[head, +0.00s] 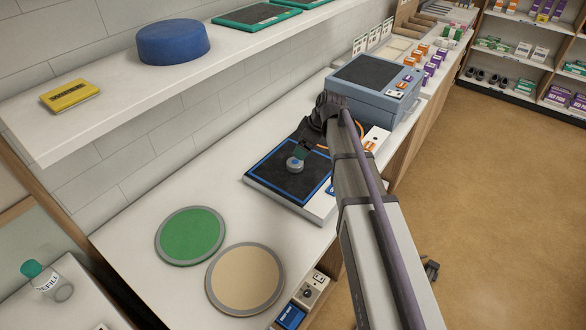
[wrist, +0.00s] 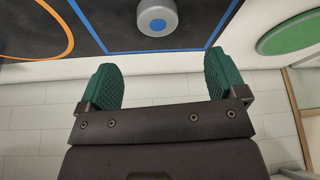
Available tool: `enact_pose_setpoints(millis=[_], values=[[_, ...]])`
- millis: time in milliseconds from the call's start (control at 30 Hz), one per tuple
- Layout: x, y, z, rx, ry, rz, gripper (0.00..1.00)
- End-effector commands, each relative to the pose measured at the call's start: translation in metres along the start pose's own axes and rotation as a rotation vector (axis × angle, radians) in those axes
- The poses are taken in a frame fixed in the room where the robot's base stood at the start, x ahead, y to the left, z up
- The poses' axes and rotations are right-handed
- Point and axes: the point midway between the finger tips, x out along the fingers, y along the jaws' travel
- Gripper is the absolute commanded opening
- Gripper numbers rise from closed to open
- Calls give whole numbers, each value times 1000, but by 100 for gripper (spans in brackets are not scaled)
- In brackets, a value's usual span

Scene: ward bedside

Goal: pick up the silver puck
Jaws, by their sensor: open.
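The silver puck (head: 294,165) is a small round grey piece with a blue dot on top. It sits on the black, blue-lined pad (head: 262,176) on the counter in the head view. In the wrist view the puck (wrist: 157,17) lies at the top edge, partly cut off, beyond the fingertips. My gripper (wrist: 160,80) has two green textured fingers spread wide with nothing between them. In the head view my gripper (head: 301,152) is just above and beside the puck, partly hidden by the arm; I cannot tell the exact gap.
A green disc (head: 190,235) and a tan disc (head: 245,278) lie on the counter in front of the pad. A blue-grey box device (head: 376,84) stands behind it. A shelf (head: 110,92) with a blue cylinder (head: 173,42) and a yellow box (head: 69,95) overhangs the wall side.

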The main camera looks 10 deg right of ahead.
Motion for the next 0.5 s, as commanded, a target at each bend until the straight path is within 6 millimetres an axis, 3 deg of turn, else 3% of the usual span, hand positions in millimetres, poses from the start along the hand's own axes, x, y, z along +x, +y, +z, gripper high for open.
enact_pose_setpoints(millis=[33,133,367,500], values=[[20,1,4,0,0,0,90],[41,1,4,0,0,0,90],[49,1,1,1,-1,0,90],[76,3,1,2,0,0,90]])
